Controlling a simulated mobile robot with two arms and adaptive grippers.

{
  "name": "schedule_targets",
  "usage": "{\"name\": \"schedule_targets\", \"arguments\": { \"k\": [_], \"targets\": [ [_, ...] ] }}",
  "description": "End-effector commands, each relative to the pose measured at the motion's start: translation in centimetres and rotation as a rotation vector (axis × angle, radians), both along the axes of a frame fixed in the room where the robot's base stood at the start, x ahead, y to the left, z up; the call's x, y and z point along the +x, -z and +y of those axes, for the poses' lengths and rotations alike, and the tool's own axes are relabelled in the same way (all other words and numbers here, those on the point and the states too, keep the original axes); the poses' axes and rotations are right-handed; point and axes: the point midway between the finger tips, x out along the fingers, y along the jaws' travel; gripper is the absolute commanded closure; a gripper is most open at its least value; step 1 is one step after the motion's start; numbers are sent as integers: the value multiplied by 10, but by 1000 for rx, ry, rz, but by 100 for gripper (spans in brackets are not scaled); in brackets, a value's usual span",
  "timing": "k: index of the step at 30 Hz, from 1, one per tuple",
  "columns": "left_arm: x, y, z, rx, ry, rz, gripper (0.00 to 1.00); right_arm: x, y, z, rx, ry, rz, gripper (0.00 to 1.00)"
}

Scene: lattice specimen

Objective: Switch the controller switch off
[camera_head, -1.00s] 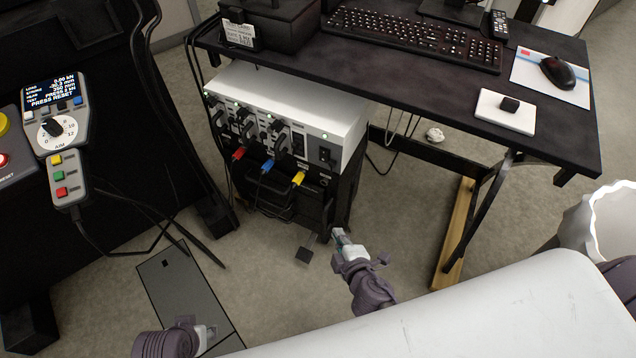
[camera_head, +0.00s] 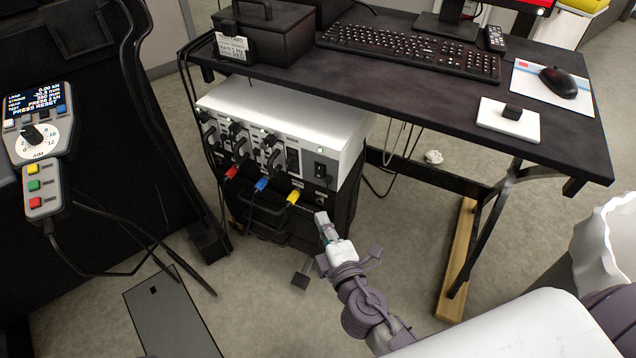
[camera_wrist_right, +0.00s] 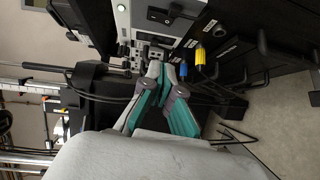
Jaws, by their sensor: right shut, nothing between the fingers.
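The controller (camera_head: 285,118) is a silver-topped box under the dark desk, with connectors, lit green lamps and red, blue and yellow plugs on its front. A black switch (camera_head: 322,172) sits at the right end of that front; I cannot tell its position. It also seems to show in the right wrist view as a black rocker (camera_wrist_right: 160,15). My right gripper (camera_head: 321,218) is shut and empty, just below and in front of the controller's right end, apart from the switch. In the wrist view its teal-sided fingertips (camera_wrist_right: 168,70) meet near the yellow plug. My left gripper is out of view.
The desk (camera_head: 420,95) overhangs the controller. The yellow plug (camera_head: 293,197) is close beside my right gripper. A handheld panel (camera_head: 38,150) hangs at the left. Loose cables hang behind the controller; open carpet lies to its right.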

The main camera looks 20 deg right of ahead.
Motion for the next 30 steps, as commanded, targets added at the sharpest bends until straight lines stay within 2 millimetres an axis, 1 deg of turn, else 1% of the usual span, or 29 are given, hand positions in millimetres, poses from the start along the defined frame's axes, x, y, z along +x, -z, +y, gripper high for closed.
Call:
{"name": "schedule_targets", "arguments": {
  "k": [3, 12, 14, 16, 21, 30],
  "targets": [
    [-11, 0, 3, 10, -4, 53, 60, 21, -1, 0, 0, 0, -3, 100],
    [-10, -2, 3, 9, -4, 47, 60, 85, 6, 1, 0, 0, -2, 100],
    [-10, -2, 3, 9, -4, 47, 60, 96, 7, -1, -2, 1, -2, 100],
    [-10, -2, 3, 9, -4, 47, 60, 103, 9, -11, -2, 2, -1, 100],
    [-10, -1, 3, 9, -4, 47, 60, 115, 12, -23, -1, 0, 0, 100],
    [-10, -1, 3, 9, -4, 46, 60, 119, 12, -27, 1, 0, 0, 100]
  ]
}}
